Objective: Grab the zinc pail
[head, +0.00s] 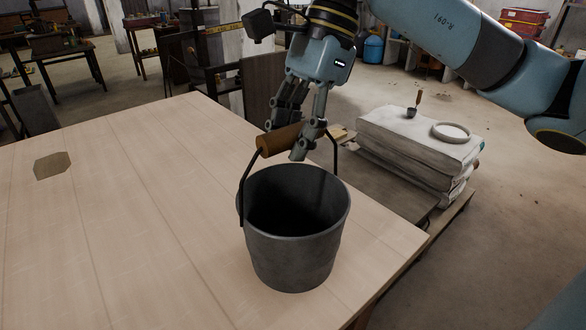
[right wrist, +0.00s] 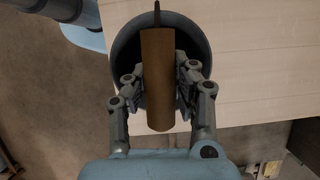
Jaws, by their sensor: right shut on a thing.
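The zinc pail (head: 295,250) is a dark grey metal bucket standing upright at the near right corner of the wooden table. Its bail is raised, with a brown wooden grip (head: 277,141) across the top. My right gripper (head: 301,138) is shut on that wooden grip, above the pail's mouth. In the right wrist view the fingers (right wrist: 160,95) press both sides of the grip, and the pail's rim (right wrist: 122,50) shows behind it. The inside of the pail is dark and looks empty. My left gripper is not in view.
The pale wooden table (head: 130,210) is mostly clear, with a small flat brown piece (head: 52,165) at its left. Stacked white sacks (head: 420,150) lie on a pallet beyond the right edge, bearing a white ring-shaped dish (head: 451,132) and a small trowel-like tool (head: 414,106).

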